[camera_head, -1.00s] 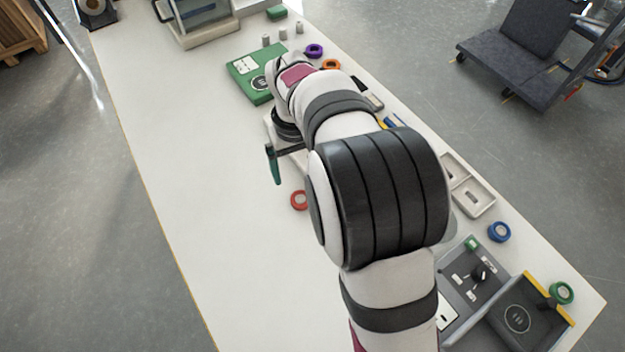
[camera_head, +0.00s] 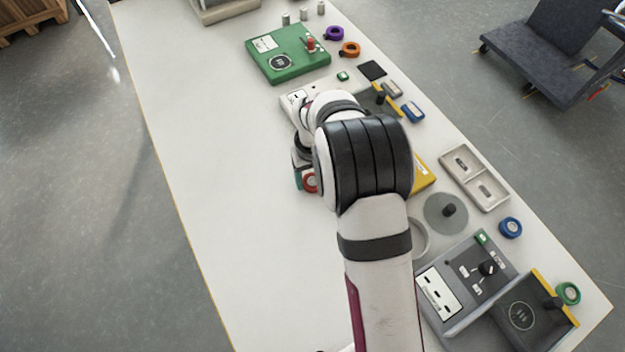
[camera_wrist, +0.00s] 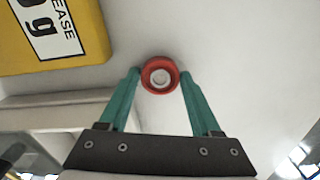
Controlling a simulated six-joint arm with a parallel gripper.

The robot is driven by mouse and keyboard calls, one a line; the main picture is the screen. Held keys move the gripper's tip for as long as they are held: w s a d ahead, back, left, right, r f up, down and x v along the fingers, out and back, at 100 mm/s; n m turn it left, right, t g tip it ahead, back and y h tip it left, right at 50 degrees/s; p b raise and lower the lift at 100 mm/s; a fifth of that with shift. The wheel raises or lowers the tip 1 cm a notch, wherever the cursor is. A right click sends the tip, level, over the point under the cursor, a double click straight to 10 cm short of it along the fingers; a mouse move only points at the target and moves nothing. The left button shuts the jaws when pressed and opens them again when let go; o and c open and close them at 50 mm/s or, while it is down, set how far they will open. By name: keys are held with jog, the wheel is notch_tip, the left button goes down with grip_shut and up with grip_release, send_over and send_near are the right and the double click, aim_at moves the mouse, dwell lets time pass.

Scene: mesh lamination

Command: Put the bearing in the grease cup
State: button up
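The bearing is a red ring with a pale centre (camera_wrist: 160,75), lying on the white table; in the head view it shows (camera_head: 311,183) just left of my arm. My gripper (camera_wrist: 160,73) has its two teal fingers on either side of the bearing. The fingertips are close to its rim, with a slight gap at the right; firm contact cannot be made out. A yellow block with a white label reading "EASE" (camera_wrist: 45,30) is at the upper left of the wrist view. A yellow part (camera_head: 424,174) shows right of my arm in the head view. The grease cup's opening is not visible.
A green fixture (camera_head: 290,68) stands at the back, with purple (camera_head: 334,33) and orange (camera_head: 350,49) rings beside it. A two-pocket tray (camera_head: 475,178), a grey disc with a knob (camera_head: 447,213) and a grey panel (camera_head: 465,285) line the right side. The table's left is clear.

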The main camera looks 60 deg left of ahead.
grip_shut()
jog(key=shift+r, duration=0.1)
jog(key=r, duration=0.4)
jog(key=shift+w+d+r, duration=0.25)
jog(key=shift+d, duration=0.05)
jog(key=w+d+r, duration=0.6)
jog(key=w+d, duration=0.1)
jog(key=d, duration=0.1)
jog(key=w+d+m, duration=0.2)
jog(key=d, duration=1)
jog(key=w+d+m, duration=0.3)
jog(key=d, duration=0.9)
jog(key=a+f, duration=0.2)
jog(key=a, duration=0.1)
jog(key=s+a+f, duration=0.1)
jog(key=a, duration=0.3)
jog(key=s+a+f, duration=0.1)
jog(key=a+f, duration=0.1)
jog(key=a, duration=0.1)
jog(key=shift+a+f, duration=0.2)
jog(key=shift+f, duration=0.1)
jog(key=f, duration=0.4)
jog(key=shift+s+a+f, duration=0.1)
jog(key=shift+a, duration=0.1)
